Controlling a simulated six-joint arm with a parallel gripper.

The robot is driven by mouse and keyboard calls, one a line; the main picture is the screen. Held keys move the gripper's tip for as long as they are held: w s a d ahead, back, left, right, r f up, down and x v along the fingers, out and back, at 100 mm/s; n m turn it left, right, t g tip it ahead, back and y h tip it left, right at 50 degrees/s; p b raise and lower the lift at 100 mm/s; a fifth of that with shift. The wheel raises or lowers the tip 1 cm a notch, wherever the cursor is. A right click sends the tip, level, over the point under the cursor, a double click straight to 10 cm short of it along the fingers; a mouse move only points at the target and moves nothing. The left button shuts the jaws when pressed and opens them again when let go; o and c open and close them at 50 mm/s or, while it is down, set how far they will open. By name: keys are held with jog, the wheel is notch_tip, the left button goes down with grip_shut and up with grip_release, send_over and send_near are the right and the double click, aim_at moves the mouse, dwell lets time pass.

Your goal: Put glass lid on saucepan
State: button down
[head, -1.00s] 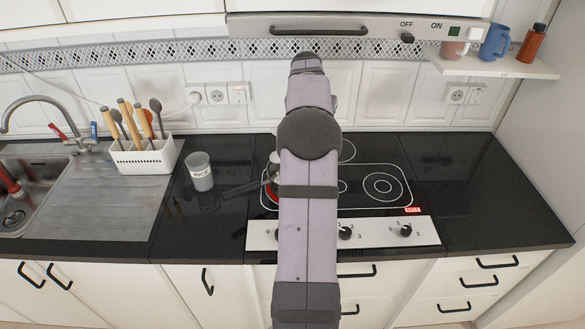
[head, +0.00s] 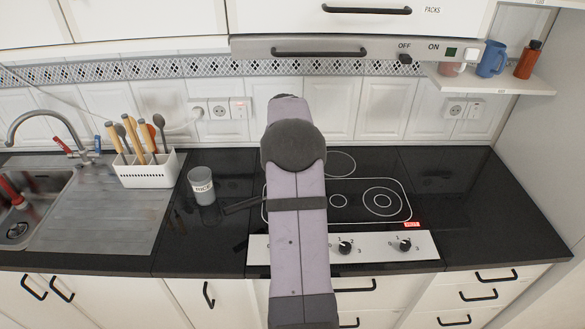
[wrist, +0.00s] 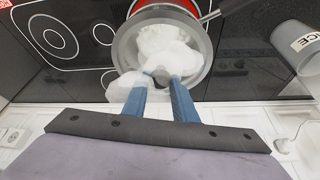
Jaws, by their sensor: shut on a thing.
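My gripper (wrist: 163,88) has its blue fingers close together at the dark knob of the glass lid (wrist: 127,50), shut on it. The lid is see-through with a pale grey rim and white patches across it. The saucepan (wrist: 203,18) shows around and beyond the lid, with its dark handle (wrist: 228,7) toward the upper right and a red area at the top of the picture. I cannot tell whether the lid touches the pan's rim. In the head view my arm hides the gripper, the lid and the pan's body; only the pan's handle (head: 242,205) shows left of it.
The black hob (head: 352,200) has empty rings right of my arm. A rice jar (head: 203,188) stands left of the pan handle, with a white utensil holder (head: 147,170) and the sink (head: 38,200) further left. The tiled wall (head: 345,110) is behind. The right counter is clear.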

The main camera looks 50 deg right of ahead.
jog(key=shift+f+p, duration=0.65)
jog(key=shift+f, duration=1.3)
jog(key=shift+f, duration=0.1)
jog(key=c, duration=1.4)
grip_release()
jog(key=shift+c, duration=0.2)
jog(key=b+v, duration=0.3)
jog(key=v, duration=0.9)
jog(key=shift+b, duration=0.3)
jog(key=shift+s+a, duration=0.1)
jog(key=shift+a, duration=0.05)
